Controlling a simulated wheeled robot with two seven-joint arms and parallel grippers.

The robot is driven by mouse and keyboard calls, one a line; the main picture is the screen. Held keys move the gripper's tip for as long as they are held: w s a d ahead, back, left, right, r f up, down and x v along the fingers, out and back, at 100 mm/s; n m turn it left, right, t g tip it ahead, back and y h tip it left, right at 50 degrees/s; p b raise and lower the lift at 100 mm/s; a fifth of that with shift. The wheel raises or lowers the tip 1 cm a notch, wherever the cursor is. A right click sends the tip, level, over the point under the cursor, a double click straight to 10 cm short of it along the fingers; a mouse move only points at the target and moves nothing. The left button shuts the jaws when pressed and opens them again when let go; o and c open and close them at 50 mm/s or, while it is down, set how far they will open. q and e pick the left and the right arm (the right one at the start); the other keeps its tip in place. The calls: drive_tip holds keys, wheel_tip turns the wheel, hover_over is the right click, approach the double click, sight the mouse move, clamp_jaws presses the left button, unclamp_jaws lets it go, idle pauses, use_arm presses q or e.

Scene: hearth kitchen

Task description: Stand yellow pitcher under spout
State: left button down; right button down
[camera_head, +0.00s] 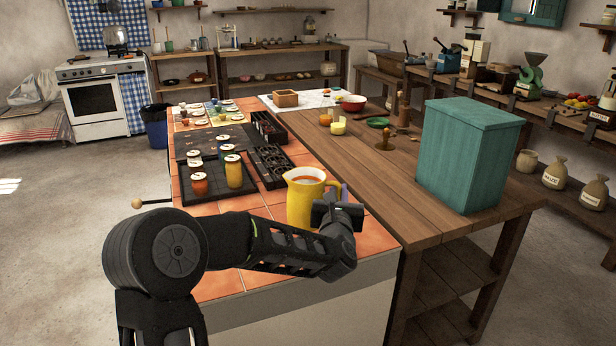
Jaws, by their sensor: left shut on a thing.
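The yellow pitcher (298,201) stands upright at the near end of the orange-tiled counter, with reddish-brown contents showing at its mouth. My left gripper (338,200) is at the pitcher's right side, shut on its handle, which the gripper partly hides. I cannot tell whether the pitcher's base touches the tiles. I cannot make out a spout for certain in this view. My right gripper is not in view.
A teal box (468,155) stands on the wooden table (400,195) to the right. Left of the pitcher, a dark tray (207,196) holds several jars. Black racks (270,168) lie behind it. Bare tiles (222,282) show in front.

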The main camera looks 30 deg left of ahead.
use_arm(q)
drive_tip(key=s+d+f+m+h, duration=0.2)
drive_tip(key=s+d+m+h, duration=0.1)
drive_tip(key=d, duration=0.7)
drive_tip(key=s+d+f+m+h, duration=0.2)
drive_tip(key=d+h, duration=0.4)
drive_tip(key=d, duration=0.4)
drive_tip(key=s+d+f+m+t+h, duration=0.1)
drive_tip(key=s+d+m+h, duration=0.2)
drive_tip(key=d, duration=0.8)
drive_tip(key=shift+s+f+m+h, duration=0.4)
drive_tip(key=shift+s+h, duration=0.15)
drive_tip(key=shift+h, duration=0.15)
drive_tip(key=shift+d, duration=0.1)
